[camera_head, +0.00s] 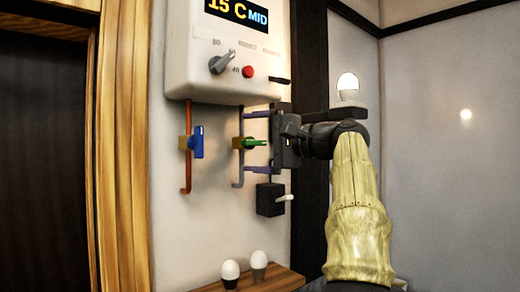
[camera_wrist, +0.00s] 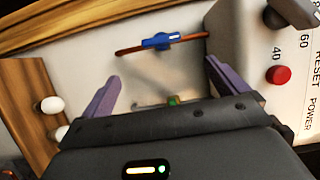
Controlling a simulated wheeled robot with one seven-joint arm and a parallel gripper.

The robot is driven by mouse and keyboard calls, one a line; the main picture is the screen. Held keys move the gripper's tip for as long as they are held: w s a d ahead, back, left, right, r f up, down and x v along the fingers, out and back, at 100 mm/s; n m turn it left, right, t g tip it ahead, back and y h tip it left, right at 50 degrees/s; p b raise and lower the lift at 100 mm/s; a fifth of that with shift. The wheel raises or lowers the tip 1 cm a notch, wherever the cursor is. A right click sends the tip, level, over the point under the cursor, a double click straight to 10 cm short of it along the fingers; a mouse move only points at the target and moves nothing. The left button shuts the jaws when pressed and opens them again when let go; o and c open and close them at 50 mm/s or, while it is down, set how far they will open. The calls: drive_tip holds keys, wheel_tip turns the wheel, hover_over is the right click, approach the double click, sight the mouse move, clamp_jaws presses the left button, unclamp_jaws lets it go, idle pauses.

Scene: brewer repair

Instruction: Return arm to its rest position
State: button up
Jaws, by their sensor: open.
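My gripper (camera_head: 247,142) is open in front of the wall, below the white brewer box (camera_head: 225,85). Its two purple fingers stand apart, one above and one below the green valve handle (camera_head: 254,143), which lies level. I cannot tell whether they touch it. In the wrist view the fingers of my gripper (camera_wrist: 162,70) are spread, and a bit of the green handle (camera_wrist: 173,100) shows between them. The pale arm rises at the right of the head view, bent toward the wall.
A blue valve handle (camera_head: 197,142) stands upright on the copper pipe (camera_head: 187,172). A black switch box (camera_head: 270,199) is below my gripper. Two bulbs (camera_head: 230,270) (camera_head: 259,260) stand on a wooden shelf (camera_head: 275,280). A lit bulb (camera_head: 347,82) shows above my wrist. The box has a red button (camera_head: 248,72).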

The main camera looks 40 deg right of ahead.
drive_tip(key=shift+s+d, duration=0.3)
drive_tip(key=shift+s, duration=0.3)
drive_tip(key=w+a+f+m+g+h, duration=0.1)
drive_tip(key=w+a+f+g, duration=0.1)
drive_tip(key=w+f, duration=0.5)
drive_tip(key=w+a+f+m+g+h, duration=0.1)
drive_tip(key=w+a+f+h, duration=0.15)
drive_tip(key=f, duration=0.85)
drive_tip(key=a+f+n+g, duration=0.1)
drive_tip(key=a+f+g, duration=0.15)
drive_tip(key=f, duration=0.65)
drive_tip(key=a+f+n+g, duration=0.2)
drive_tip(key=a+f, duration=0.2)
drive_tip(key=f, duration=0.4)
drive_tip(key=s+a+f+n+g+h, duration=0.2)
drive_tip(key=s+a+f+n, duration=0.4)
drive_tip(key=s+f, duration=0.4)
drive_tip(key=s+a+f+n+g+h, duration=0.1)
drive_tip(key=s+a+f+n+g, duration=0.3)
drive_tip(key=s+f, duration=0.7)
drive_tip(key=a+f+n, duration=0.2)
drive_tip(key=a+f, duration=0.2)
drive_tip(key=shift+f+h, duration=0.3)
drive_tip(key=shift+h, duration=0.05)
